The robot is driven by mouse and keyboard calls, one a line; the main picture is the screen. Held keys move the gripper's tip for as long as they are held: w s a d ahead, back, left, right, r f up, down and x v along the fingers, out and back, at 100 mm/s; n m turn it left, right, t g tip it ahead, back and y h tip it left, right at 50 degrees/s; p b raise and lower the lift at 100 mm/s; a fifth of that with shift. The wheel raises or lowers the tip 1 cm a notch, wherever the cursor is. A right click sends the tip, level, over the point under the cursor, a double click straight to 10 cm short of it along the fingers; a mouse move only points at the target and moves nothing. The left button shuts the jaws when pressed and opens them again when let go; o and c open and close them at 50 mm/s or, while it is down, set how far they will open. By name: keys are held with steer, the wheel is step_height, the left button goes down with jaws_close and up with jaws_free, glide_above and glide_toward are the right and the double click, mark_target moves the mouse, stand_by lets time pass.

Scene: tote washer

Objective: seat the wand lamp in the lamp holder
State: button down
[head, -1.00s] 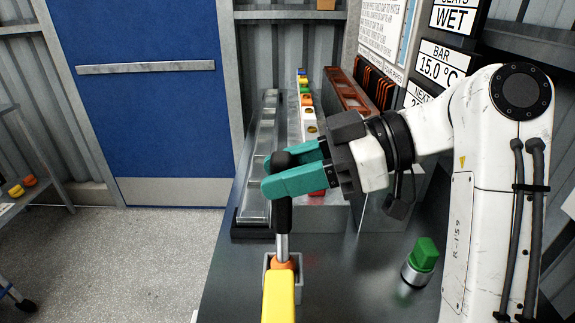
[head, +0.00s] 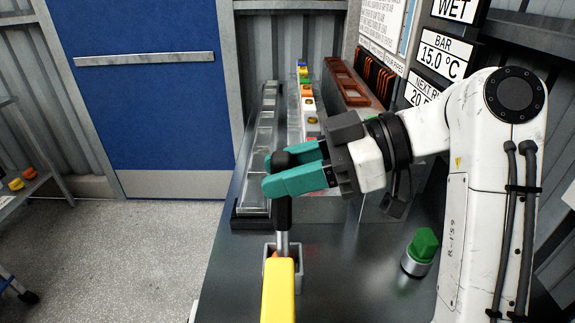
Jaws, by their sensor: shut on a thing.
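My gripper (head: 290,170), with teal fingers, is shut on the black handle of an upright wand, which I take to be the wand lamp (head: 282,212). It has a round black knob on top and a silver shaft below. The shaft runs down to a grey square socket (head: 298,262) on the dark bench, probably the lamp holder. A yellow bar (head: 278,293) in front hides much of the socket and the shaft's lower end. I cannot tell whether the bar belongs to the lamp, nor how deep the shaft reaches.
A green knob (head: 424,245) on a silver base stands on the bench (head: 345,270) to the right. Behind my gripper are a clear compartmented tray (head: 256,165), a row of coloured pieces (head: 306,90) and a brown rack (head: 350,80). A blue door (head: 145,110) is at the back left.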

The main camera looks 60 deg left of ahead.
steer(key=shift+c, duration=0.4)
jaws_free()
stand_by(0.6)
steer(key=w+d+p, duration=0.1)
steer(key=w+d, duration=0.3)
steer(key=w, duration=0.4)
stand_by(1.0)
steer(key=shift+r+p, duration=0.1)
steer(key=shift+p, duration=0.25)
